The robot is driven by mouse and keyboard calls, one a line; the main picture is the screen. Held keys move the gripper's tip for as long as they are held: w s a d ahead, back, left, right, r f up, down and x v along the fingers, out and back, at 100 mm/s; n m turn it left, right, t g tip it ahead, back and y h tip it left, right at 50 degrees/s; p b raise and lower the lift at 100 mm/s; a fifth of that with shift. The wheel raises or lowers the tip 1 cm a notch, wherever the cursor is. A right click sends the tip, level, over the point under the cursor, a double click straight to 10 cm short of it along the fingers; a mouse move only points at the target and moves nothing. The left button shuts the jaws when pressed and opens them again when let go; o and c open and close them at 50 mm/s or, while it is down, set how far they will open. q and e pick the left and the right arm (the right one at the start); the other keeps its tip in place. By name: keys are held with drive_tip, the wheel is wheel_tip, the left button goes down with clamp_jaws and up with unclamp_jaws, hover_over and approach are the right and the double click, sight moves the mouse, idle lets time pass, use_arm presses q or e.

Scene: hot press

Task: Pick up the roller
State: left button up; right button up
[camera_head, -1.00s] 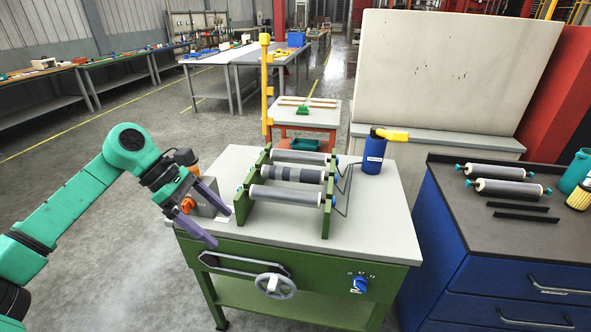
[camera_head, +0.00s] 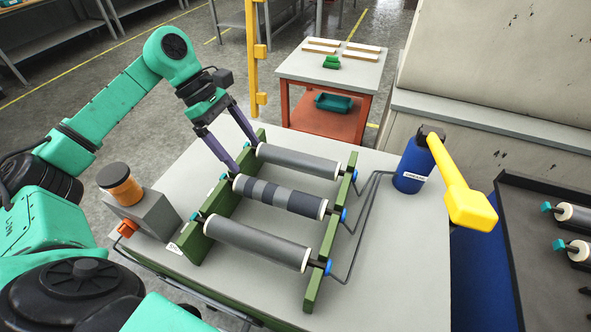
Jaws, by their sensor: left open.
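Three rollers lie across a green rack (camera_head: 327,262) on the grey press table: a grey back roller (camera_head: 300,162), a striped middle roller (camera_head: 278,195) and a grey front roller (camera_head: 254,243). Each has white end rings. My left gripper (camera_head: 246,156) is open and points down at the rack's left rail, by the left ends of the back and middle rollers. Its two purple fingers are apart and hold nothing. I cannot tell whether a fingertip touches the rail or a roller. My right gripper is not in view.
A blue bottle (camera_head: 411,165) with a yellow-handled tool (camera_head: 462,190) stands right of the rack, beside bent metal rods. A grey block with an orange-and-black knob (camera_head: 119,183) sits at left. More rollers (camera_head: 575,215) lie on the dark bench at right. The table's front right is clear.

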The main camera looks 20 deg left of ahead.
sight(273, 188)
use_arm(q)
drive_tip(key=d+f+p, duration=0.1)
drive_tip(key=s+d+f, duration=0.1)
drive_tip(key=f, duration=0.1)
drive_tip(key=s+d+f+p, duration=0.1)
drive_tip(key=d+f, duration=0.1)
drive_tip(key=shift+s+f+p, duration=0.1)
drive_tip(key=shift+s+p, duration=0.05)
drive_tip(key=shift+p, duration=0.15)
drive_tip(key=d+f+p, duration=0.1)
drive_tip(key=f, duration=0.1)
drive_tip(key=w+d+f+p, duration=0.1)
drive_tip(key=d+f+p, duration=0.1)
drive_tip(key=f, duration=0.1)
drive_tip(key=shift+w+d+f+p, duration=0.35)
drive_tip(key=shift+w, duration=0.05)
drive_tip(key=shift+d+f, duration=0.1)
drive_tip(key=shift+f, duration=0.15)
drive_tip(key=shift+c, duration=0.7)
clamp_jaws()
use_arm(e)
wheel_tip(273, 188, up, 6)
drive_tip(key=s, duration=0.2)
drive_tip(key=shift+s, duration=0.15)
